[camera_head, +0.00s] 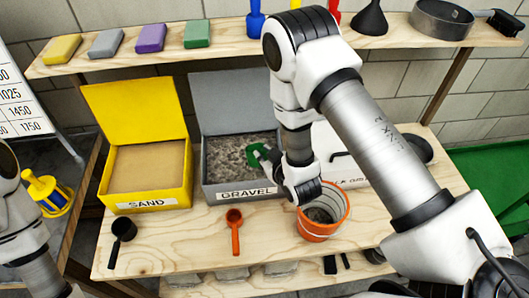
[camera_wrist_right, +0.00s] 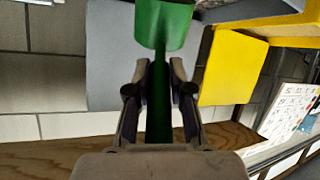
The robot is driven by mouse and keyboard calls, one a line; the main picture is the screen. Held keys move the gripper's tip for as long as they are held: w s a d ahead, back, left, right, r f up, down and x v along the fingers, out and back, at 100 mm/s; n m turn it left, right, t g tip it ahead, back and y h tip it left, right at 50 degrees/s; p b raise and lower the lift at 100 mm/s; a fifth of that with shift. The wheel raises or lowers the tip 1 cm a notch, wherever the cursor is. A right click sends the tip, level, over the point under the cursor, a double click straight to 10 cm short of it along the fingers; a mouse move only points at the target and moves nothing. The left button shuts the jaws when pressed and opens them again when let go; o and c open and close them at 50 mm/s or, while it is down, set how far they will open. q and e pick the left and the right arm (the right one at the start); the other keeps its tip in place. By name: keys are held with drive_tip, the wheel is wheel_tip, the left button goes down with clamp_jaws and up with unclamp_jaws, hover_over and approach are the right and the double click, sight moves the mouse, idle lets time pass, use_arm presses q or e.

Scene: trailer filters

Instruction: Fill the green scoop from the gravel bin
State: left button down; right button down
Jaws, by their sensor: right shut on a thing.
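The green scoop (camera_head: 260,153) is at the gravel bin (camera_head: 201,165), over the gravel (camera_head: 228,150) near the bin's right side. My right gripper (camera_head: 270,165) is shut on the scoop's handle, at the bin's front right. In the right wrist view, the handle runs between the two fingers (camera_wrist_right: 160,75) and the green scoop head (camera_wrist_right: 165,22) lies beyond them. I cannot tell whether the scoop touches the gravel or holds any. My left arm shows at the left edge, but its gripper is out of view.
A yellow sand bin (camera_head: 146,201) stands left of the gravel bin. An orange bucket (camera_head: 322,226) stands close below my right gripper. An orange scoop (camera_head: 235,230) and a black scoop (camera_head: 122,232) lie on the bench front. A shelf (camera_head: 235,57) runs above.

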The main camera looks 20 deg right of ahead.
drive_tip(key=shift+s+f+b, duration=0.2)
drive_tip(key=shift+f+b, duration=0.35)
drive_tip(key=shift+f, duration=0.2)
drive_tip(key=shift+w+d+f+b, duration=0.2)
drive_tip(key=shift+w+f+b, duration=0.6)
drive_tip(key=shift+f, duration=0.2)
drive_tip(key=shift+w+d+f+b, duration=0.2)
drive_tip(key=shift+w+f+b, duration=0.5)
drive_tip(key=shift+f, duration=0.35)
drive_tip(key=shift+w+d+f+b, duration=0.2)
drive_tip(key=shift+w+f+b, duration=0.5)
drive_tip(key=shift+f+b, duration=0.25)
drive_tip(key=shift+s+a+r+p, duration=0.2)
drive_tip(key=shift+s+r+p, duration=0.5)
drive_tip(key=shift+r+p, duration=0.8)
drive_tip(key=shift+s+a+r+p, duration=0.25)
drive_tip(key=shift+s+r+p, duration=0.65)
drive_tip(key=shift+r, duration=0.85)
drive_tip(key=shift+s+a+r+p, duration=0.2)
drive_tip(key=shift+s+r+p, duration=0.35)
drive_tip(key=shift+r+p, duration=1)
